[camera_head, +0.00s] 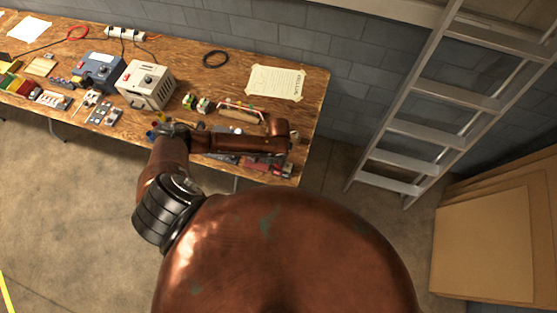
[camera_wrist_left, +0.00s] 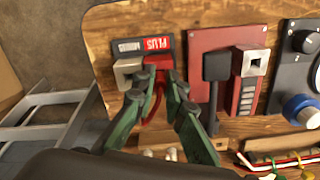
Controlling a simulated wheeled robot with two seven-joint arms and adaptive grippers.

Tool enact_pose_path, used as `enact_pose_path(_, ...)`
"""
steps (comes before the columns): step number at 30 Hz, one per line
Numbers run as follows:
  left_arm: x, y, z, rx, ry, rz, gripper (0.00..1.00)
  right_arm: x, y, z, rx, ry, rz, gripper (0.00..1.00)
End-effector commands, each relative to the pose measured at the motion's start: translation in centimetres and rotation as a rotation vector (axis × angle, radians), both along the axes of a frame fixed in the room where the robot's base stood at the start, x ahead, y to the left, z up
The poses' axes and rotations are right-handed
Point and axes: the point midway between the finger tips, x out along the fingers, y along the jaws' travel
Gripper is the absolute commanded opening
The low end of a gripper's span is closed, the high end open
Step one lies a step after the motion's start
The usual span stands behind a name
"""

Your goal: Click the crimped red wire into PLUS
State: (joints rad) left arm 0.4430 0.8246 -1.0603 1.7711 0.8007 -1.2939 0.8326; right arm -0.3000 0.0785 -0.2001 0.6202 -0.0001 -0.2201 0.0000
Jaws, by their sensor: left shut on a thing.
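My left gripper (camera_wrist_left: 161,76) has green fingers with dark tips, closed on the end of the red wire (camera_wrist_left: 153,106) in the left wrist view. The wire curves down between the fingers. The tips are right at the red PLUS terminal (camera_wrist_left: 158,58), below the red PLUS label (camera_wrist_left: 158,43). The wire's crimped end is hidden by the fingertips, so I cannot tell whether it is inside the terminal. The grey MINUS terminal (camera_wrist_left: 127,70) stands just left of the fingers. In the head view my copper arm hides most of this spot. My right gripper is not in view.
A red board (camera_wrist_left: 222,42) with a black lever and a red block lies right of the terminals. A dark panel with knobs (camera_wrist_left: 302,40) is farther right. The workbench (camera_head: 215,78) also holds a cream box (camera_head: 146,84) and a blue unit (camera_head: 97,71). A ladder (camera_head: 415,110) stands beyond its right end.

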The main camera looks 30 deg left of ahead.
Motion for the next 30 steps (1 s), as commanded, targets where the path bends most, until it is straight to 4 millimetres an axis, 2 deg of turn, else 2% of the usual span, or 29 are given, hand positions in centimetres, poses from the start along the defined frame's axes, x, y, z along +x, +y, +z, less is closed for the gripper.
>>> enact_pose_path(30,-0.01,-0.01,-0.35,0.000,0.000,0.000,0.00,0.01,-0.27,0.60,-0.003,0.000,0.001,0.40)
